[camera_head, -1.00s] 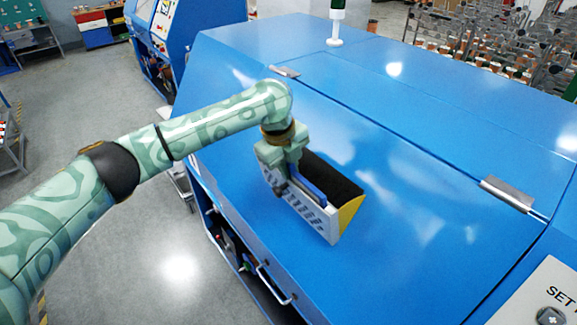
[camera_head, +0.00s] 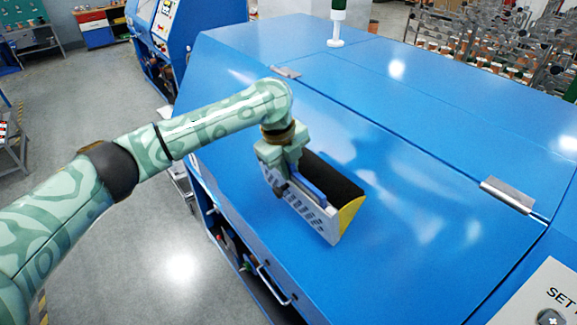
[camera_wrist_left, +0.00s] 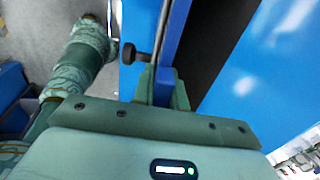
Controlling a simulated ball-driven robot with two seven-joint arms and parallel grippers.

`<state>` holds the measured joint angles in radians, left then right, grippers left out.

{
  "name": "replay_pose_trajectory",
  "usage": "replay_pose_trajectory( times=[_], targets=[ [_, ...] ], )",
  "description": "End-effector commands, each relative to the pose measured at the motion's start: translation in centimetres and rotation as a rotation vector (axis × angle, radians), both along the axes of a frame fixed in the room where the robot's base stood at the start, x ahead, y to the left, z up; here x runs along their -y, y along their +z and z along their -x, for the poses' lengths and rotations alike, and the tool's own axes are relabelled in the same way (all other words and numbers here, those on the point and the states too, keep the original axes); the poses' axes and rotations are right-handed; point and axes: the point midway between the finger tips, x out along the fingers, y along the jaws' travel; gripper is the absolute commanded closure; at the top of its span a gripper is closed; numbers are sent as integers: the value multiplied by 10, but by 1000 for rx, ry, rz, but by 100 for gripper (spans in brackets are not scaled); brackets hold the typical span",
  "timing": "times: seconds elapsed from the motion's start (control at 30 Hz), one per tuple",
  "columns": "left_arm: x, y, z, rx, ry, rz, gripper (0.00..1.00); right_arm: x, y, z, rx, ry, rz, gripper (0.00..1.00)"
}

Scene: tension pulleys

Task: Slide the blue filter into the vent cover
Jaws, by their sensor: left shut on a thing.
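The vent cover (camera_head: 325,226) sits on the sloped blue lid, with a white slotted front, a yellow end and a black panel at the back. The blue filter (camera_head: 311,192) shows as a thin blue strip along the inner side of the white front. My left gripper (camera_head: 284,182) is at the cover's upper left end and is shut on the filter. In the left wrist view the filter (camera_wrist_left: 177,32) stands on edge between the fingers, beside the black panel. How deep the filter sits is hidden. My right gripper is not in view.
The large blue machine (camera_head: 400,200) carries the cover on its lid. A metal hinge (camera_head: 507,194) lies to the right, and a signal lamp (camera_head: 336,25) stands at the back. A dark knob (camera_wrist_left: 129,53) is close to the fingers in the wrist view. The lid right of the cover is clear.

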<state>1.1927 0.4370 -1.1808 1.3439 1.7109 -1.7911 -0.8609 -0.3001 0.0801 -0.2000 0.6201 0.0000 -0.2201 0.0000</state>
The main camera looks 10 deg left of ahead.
Motion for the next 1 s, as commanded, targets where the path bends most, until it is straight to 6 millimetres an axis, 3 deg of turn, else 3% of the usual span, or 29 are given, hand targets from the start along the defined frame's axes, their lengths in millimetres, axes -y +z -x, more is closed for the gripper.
replay_pose_trajectory(
  times=[1.0],
  targets=[
    [1,2,-1,0,0,0,100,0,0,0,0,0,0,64]
  ],
)
